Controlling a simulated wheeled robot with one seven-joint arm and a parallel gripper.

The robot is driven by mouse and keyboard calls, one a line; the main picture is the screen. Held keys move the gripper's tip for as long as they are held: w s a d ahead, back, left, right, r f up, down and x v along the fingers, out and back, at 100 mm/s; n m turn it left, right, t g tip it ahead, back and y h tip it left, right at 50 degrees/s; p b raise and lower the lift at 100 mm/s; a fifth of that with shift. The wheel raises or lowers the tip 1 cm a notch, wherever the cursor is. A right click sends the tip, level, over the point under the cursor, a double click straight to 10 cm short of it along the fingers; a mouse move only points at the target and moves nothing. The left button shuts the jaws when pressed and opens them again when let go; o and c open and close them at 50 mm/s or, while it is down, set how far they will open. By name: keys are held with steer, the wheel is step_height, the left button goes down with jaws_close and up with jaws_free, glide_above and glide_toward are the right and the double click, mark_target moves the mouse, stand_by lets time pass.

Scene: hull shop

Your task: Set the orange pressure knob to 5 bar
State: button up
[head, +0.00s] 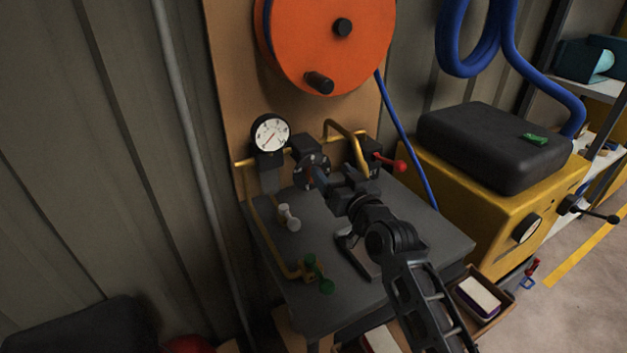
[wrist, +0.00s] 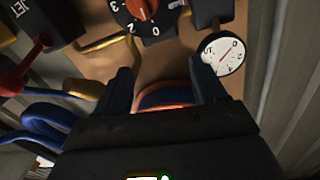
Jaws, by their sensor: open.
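The orange pressure knob (wrist: 138,8) is at the top edge of the wrist view, on a black dial with white numbers; 0, 2 and 3 show, and its upper part is cut off. In the head view the dial (head: 303,174) is partly hidden behind my gripper (head: 320,176), and I cannot make out the knob there. My gripper (wrist: 163,78) is open and empty, close in front of the dial. The knob is not between the fingers in the wrist view. The round white pressure gauge (head: 270,133) has a red needle; it also shows in the wrist view (wrist: 222,54). Its reading is too small to tell.
A large orange hose reel (head: 345,45) hangs above. A yellow pipe (head: 345,128) and a red lever (head: 391,162) are right of the dial. A yellow machine (head: 465,205) stands right.

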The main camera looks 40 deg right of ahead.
step_height(320, 180, down, 7)
steer(key=b, duration=0.2)
steer(key=shift+f+b, duration=0.15)
steer(key=shift+b, duration=0.2)
steer(key=p+x, duration=0.1)
steer(key=x, duration=0.6)
steer(key=shift+w+r, duration=0.15)
steer(key=shift+r, duration=0.1)
steer(key=shift+d, duration=0.1)
steer(key=c, duration=1)
steer(key=shift+c, duration=0.2)
